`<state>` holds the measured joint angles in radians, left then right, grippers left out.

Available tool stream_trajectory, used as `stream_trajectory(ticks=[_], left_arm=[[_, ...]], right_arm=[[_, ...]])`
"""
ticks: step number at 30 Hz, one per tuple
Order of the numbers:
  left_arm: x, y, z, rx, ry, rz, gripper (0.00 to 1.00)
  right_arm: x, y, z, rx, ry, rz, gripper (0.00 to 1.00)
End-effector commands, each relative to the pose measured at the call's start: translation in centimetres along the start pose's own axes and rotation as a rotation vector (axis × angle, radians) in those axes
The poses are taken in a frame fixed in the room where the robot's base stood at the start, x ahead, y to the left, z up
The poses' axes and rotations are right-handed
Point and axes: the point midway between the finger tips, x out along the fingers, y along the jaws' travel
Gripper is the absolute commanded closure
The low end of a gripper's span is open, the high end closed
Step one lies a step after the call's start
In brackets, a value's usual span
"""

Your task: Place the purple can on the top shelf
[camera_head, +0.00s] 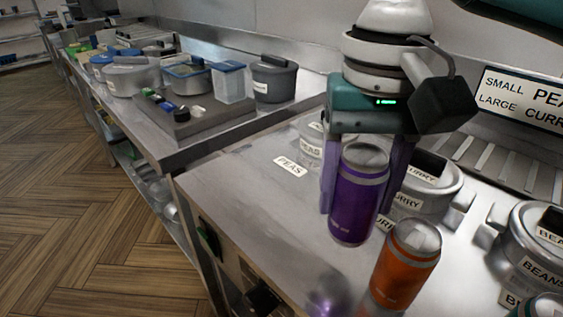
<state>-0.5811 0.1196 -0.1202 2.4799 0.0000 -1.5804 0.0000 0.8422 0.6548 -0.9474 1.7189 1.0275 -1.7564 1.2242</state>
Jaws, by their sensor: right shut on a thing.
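The purple can (356,205) has a silver top and a silver band near its rim. It is upright over the steel counter, between the two purple fingers of my right gripper (358,190), which is shut on it. I cannot tell whether its base touches the counter. An orange can (404,268) of the same shape stands just in front and to the right. My left gripper is not in view. No top shelf can be made out clearly in this view.
Behind the purple can stand a clear container (311,142) and a metal pot labelled curry (432,192). Bean pots (537,245) stand at the right. A lower counter at the left holds several containers and a grey pot (273,80). The counter's left front (235,195) is clear.

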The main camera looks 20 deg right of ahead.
Motion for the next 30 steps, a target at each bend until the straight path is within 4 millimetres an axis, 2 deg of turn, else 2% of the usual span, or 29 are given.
stream_trajectory(ticks=[5,9,12,24,25,30], left_arm=[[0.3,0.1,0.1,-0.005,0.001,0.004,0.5],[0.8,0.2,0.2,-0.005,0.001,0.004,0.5],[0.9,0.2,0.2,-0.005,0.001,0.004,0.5],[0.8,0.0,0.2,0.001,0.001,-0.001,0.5],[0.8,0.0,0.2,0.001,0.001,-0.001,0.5],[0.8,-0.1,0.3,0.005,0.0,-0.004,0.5]], right_arm=[[1.7,-0.1,0.0,0.0,0.0,-0.001,1.0],[4.0,-0.1,0.1,0.0,-0.003,0.0,1.0],[5.1,-0.1,0.0,0.0,0.0,-0.001,1.0],[5.5,-0.1,0.0,-0.001,0.0,-0.001,1.0],[5.6,0.0,0.0,-0.001,-0.001,-0.001,0.33],[5.6,0.0,0.0,-0.001,0.0,-0.001,0.14]])
